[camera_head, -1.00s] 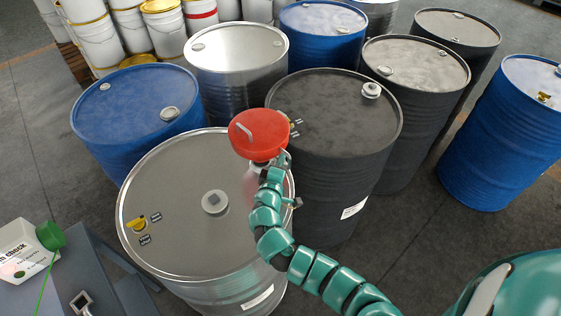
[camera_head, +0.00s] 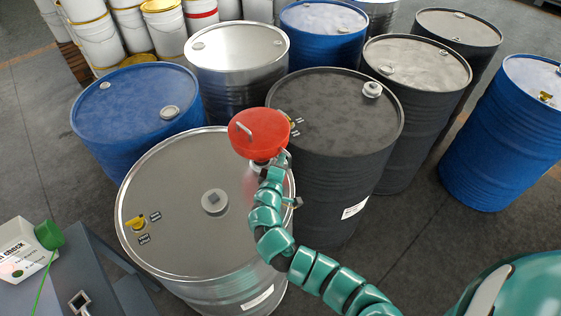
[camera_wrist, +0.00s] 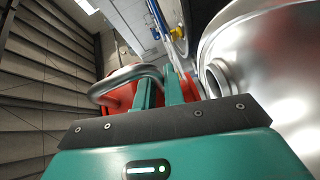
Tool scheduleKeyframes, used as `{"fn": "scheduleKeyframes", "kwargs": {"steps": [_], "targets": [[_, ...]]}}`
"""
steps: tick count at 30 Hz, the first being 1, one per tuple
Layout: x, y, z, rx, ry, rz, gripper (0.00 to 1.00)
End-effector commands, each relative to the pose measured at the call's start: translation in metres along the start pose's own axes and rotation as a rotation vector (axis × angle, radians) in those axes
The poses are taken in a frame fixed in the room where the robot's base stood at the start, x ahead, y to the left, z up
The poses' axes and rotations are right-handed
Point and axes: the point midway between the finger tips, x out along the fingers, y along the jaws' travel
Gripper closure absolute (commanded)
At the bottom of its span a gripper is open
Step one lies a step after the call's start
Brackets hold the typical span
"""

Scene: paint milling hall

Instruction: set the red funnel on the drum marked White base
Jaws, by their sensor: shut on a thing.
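The red funnel (camera_head: 259,133) is held up in the head view, over the gap between the front steel drum and the dark drum beside it. It also shows in the wrist view (camera_wrist: 122,97), partly hidden by my gripper. My gripper (camera_wrist: 162,90) is shut on the funnel's metal handle; its fingers are largely hidden in the head view. The front steel drum (camera_head: 175,185) has a central plug and a yellow valve with small tags. The dark drum (camera_head: 340,115) has a plug at its far right and a yellow valve by the funnel. The drum labels are too small to read.
Other drums stand close behind: a blue one (camera_head: 135,100), a steel one (camera_head: 235,50), and more dark and blue ones at right. A grey bench (camera_head: 100,260) with a white green-capped container (camera_head: 25,250) is at lower left. White pails (camera_head: 130,30) stand at the back left.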

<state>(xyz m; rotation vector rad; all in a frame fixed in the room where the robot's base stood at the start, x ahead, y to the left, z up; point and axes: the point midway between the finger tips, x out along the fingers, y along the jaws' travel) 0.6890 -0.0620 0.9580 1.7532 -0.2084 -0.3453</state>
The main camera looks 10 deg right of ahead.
Motion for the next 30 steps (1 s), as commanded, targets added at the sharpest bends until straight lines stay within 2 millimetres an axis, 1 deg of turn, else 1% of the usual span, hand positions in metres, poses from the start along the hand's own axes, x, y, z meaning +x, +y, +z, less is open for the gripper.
{"fn": "scheduleKeyframes", "kwargs": {"steps": [14, 30], "targets": [[0.002, -0.011, 0.002, 0.002, 0.001, 0.002, 1.0], [0.002, -0.011, 0.002, 0.001, 0.001, 0.002, 1.0]]}}
